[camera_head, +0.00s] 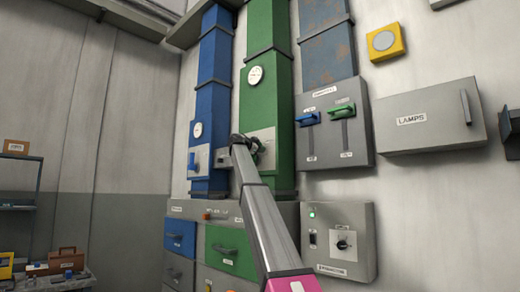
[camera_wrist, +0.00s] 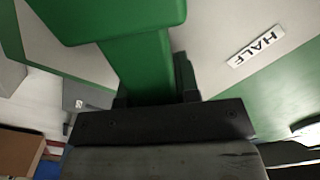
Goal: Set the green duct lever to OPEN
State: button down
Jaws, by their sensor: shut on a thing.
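The green duct (camera_head: 264,100) runs up the wall in the head view, with a round white gauge on it. My gripper (camera_head: 246,147) is at the pale plate on this duct and hides most of the lever there. In the wrist view the green duct lever (camera_wrist: 140,65) is a thick green bar with a wider green end at the top. My gripper (camera_wrist: 152,100) is shut on its bar. A HALF label (camera_wrist: 257,47) is on the pale plate to the right of the lever. I cannot see an OPEN label.
A blue duct (camera_head: 211,100) with its own lever (camera_head: 192,161) stands close on the left. A grey panel (camera_head: 360,145) with small blue and green handles, a LAMPS box (camera_head: 425,118) and a switch box (camera_head: 340,262) are to the right. Drawers (camera_head: 230,250) are below.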

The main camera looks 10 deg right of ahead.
jog(key=c, duration=0.8)
grip_release()
jog(key=shift+c, duration=0.2)
jog(key=shift+s, duration=0.1)
jog(key=v, duration=1)
jog(key=shift+s+a, duration=0.2)
jog(key=shift+a, duration=0.15)
